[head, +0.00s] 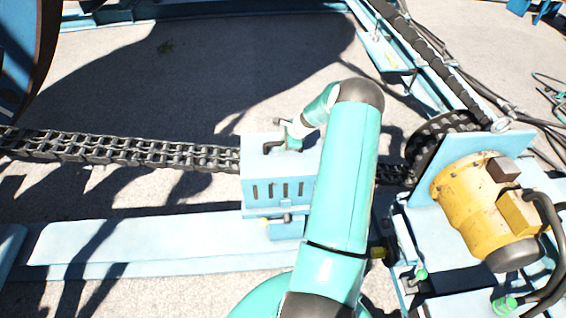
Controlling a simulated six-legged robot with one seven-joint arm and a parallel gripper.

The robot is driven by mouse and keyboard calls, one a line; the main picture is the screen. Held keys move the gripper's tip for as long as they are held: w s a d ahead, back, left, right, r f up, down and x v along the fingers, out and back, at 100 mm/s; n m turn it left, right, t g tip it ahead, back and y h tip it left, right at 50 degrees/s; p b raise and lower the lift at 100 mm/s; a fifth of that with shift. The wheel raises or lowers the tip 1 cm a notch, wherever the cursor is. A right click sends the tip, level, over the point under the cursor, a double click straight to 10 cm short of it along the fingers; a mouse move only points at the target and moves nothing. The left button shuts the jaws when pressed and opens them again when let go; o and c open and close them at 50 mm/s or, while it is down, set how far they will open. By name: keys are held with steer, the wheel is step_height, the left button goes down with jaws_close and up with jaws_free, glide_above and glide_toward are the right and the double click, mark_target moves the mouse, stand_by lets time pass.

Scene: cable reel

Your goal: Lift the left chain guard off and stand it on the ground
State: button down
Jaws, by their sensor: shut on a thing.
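The left chain guard (262,202) is a light blue box with a row of dark slots in its front face. It sits around the roller chain (130,152), which runs into its left side and shows again to its right. A dark handle (271,147) stands on its top. My gripper (286,140) is at the top of the guard by the handle, shut on the guard. My arm hides the guard's right part and much of the gripper. I cannot tell whether the guard is raised from its support.
A yellow motor (478,205) and a dark sprocket (430,140) stand to the right. A long light blue beam (150,243) lies in front of the chain. Cables (545,235) hang at the right edge. Bare concrete ground (190,297) shows in front of the beam and behind the chain.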

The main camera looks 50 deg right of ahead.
steer(key=shift+r, duration=0.1)
stand_by(0.3)
step_height(320, 180, up, 18)
steer(key=shift+r, duration=0.25)
stand_by(0.5)
steer(key=shift+r, duration=2.55)
